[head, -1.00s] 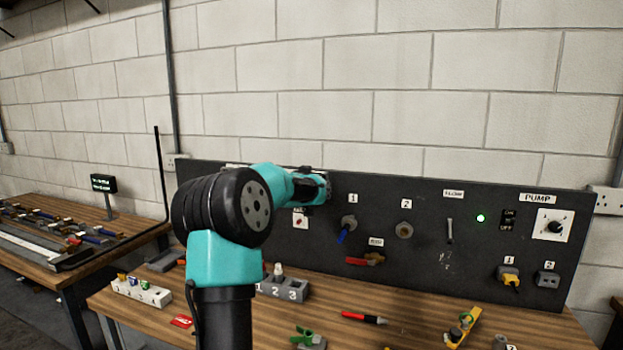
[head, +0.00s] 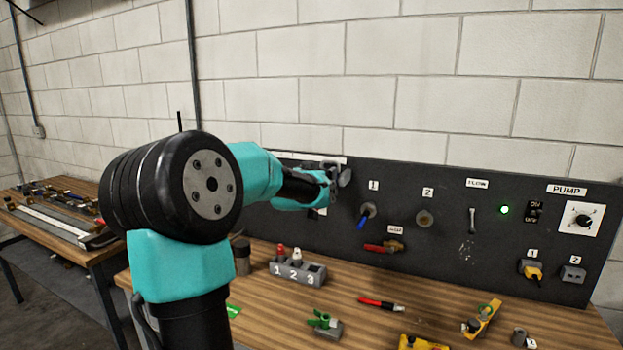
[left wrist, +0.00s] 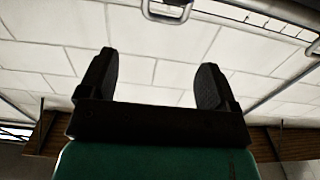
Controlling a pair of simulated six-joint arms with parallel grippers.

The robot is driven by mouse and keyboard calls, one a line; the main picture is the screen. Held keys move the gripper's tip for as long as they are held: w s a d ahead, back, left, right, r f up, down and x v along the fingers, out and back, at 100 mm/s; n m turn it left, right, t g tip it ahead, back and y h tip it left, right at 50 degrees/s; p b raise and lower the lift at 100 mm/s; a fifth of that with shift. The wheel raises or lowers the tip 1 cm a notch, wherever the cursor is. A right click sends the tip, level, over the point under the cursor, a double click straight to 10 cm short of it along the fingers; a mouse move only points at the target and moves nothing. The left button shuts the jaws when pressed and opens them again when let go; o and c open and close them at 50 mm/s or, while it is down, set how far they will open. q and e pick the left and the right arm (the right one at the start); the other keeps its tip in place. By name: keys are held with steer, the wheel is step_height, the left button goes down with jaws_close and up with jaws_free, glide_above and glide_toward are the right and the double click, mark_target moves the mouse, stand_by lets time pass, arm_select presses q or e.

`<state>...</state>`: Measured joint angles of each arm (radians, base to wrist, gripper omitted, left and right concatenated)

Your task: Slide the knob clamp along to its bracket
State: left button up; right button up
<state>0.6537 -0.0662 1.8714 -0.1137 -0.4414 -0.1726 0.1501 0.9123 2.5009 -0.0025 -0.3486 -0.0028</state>
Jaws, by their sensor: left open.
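My left gripper (head: 337,174) is in front of the upper left part of the black panel (head: 400,175) in the head view. In the left wrist view its two dark fingers (left wrist: 152,85) stand wide apart with nothing between them. My arm covers part of the panel and bench. My right gripper is not in view.
The wooden bench (head: 270,335) carries a numbered grey block (head: 298,272), a green-handled part (head: 324,321), a red pen-like tool (head: 381,304) and yellow parts (head: 482,319). A blue-handled valve (head: 366,213) is on the panel. Another bench (head: 75,235) stands at the left.

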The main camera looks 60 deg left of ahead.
arm_select(q)
steer(key=v, duration=0.5)
stand_by(0.4)
